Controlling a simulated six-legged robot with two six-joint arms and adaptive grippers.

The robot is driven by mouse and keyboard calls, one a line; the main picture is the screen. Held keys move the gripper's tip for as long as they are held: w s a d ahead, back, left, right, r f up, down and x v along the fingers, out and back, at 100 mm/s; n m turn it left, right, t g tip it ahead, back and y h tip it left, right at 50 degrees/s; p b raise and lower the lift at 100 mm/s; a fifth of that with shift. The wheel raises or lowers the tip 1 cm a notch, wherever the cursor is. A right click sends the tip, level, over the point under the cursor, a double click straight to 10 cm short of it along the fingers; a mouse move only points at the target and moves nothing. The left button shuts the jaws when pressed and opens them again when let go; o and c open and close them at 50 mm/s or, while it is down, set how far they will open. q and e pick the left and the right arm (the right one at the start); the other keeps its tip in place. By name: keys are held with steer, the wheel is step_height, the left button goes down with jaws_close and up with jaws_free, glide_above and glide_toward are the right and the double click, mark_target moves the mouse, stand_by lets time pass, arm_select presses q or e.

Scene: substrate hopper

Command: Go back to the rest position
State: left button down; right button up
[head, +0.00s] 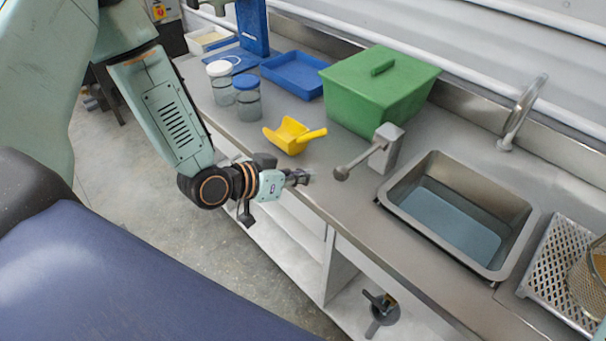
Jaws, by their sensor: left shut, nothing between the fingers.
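My left arm comes in from the left, and its gripper (299,178) is over the front edge of the steel counter (312,185). The gripper is shut and empty. Its fingertips point right, toward the round knob of a grey lever (366,158) on the counter, with a small gap between them in the picture. A yellow scoop (291,136) lies on the counter behind the gripper. My right gripper is outside the view.
A green lidded bin (378,88), a blue tray (294,74) and two jars (247,98) stand along the back. A sink (459,216) with a tap (523,112) is to the right, beside a perforated rack (562,270). Open floor (150,200) lies left of the counter.

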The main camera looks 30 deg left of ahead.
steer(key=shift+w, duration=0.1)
arm_select(q)
steer(key=shift+s, duration=0.1)
stand_by(0.3)
steer(key=s+f+n+g+y+b, duration=0.3)
steer(key=s+f+g+y+b, duration=0.3)
steer(key=s+f, duration=2.3)
steer(key=g+b, duration=0.4)
steer(key=b, duration=0.4)
steer(key=shift+a+n+g, duration=0.35)
steer(key=shift+n+g, duration=0.05)
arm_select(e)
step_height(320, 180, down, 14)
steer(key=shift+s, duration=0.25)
